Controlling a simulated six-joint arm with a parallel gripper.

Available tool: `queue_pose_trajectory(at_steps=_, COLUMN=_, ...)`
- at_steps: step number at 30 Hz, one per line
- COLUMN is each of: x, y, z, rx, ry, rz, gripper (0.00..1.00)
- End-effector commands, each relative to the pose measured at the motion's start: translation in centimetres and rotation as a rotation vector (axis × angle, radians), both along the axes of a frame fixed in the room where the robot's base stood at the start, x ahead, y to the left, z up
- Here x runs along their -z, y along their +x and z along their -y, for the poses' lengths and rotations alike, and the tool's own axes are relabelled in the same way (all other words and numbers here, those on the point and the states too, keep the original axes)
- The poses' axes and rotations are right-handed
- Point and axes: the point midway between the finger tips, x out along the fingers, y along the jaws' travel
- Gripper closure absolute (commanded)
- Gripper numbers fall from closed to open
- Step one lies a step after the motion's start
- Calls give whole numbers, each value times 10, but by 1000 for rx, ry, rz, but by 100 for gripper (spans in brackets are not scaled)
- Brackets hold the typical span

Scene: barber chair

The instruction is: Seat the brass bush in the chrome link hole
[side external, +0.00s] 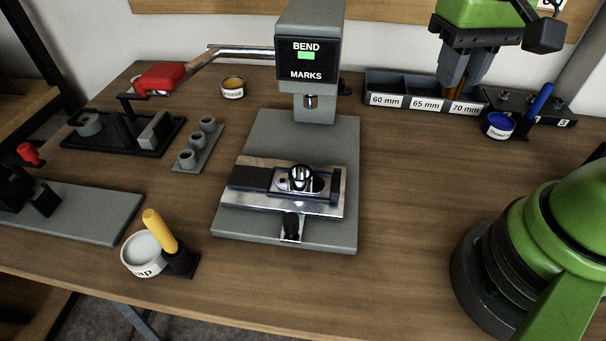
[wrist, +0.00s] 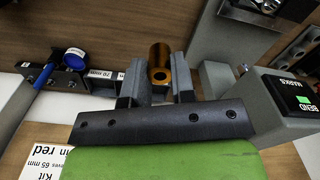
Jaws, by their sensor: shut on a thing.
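The brass bush (wrist: 160,62) is a golden-brown tube between the fingertips of my gripper (wrist: 160,84) in the wrist view. In the side view my gripper (side external: 458,72) is at the upper right, over the 70 mm compartment, and a strip of the bush (side external: 447,87) shows beside a finger. My gripper is shut on the bush. The chrome link (side external: 316,185) appears to lie in the fixture on the press bed, well left of and nearer the camera than my gripper. A shiny round part (side external: 300,176) is on it. I cannot clearly make out the hole.
The press (side external: 310,60) reads "BEND MARKS" and stands behind the fixture (side external: 256,209). The sleeve bin (side external: 388,88) has compartments marked 60, 65 and 70 mm. A blue pot (side external: 499,127) is right of it. A yellow-handled tool (side external: 158,230) stands front left.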

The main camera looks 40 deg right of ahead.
Motion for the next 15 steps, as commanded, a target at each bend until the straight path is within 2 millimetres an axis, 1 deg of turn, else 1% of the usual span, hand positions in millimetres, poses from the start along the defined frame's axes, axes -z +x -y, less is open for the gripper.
queue_pose_trajectory(at_steps=1, x=-15, y=1, z=0, rx=1, ry=-1, rz=10, gripper=100)
queue_pose_trajectory(at_steps=3, x=-31, y=1, z=0, rx=0, ry=-1, rz=9, gripper=100)
queue_pose_trajectory(at_steps=8, x=-62, y=0, z=0, rx=2, ry=-1, rz=6, gripper=100)
queue_pose_trajectory(at_steps=13, x=-87, y=2, z=-1, rx=0, ry=0, rz=2, gripper=100)
queue_pose_trajectory(at_steps=15, x=-87, y=16, z=-11, rx=1, ry=0, rz=-4, gripper=100)
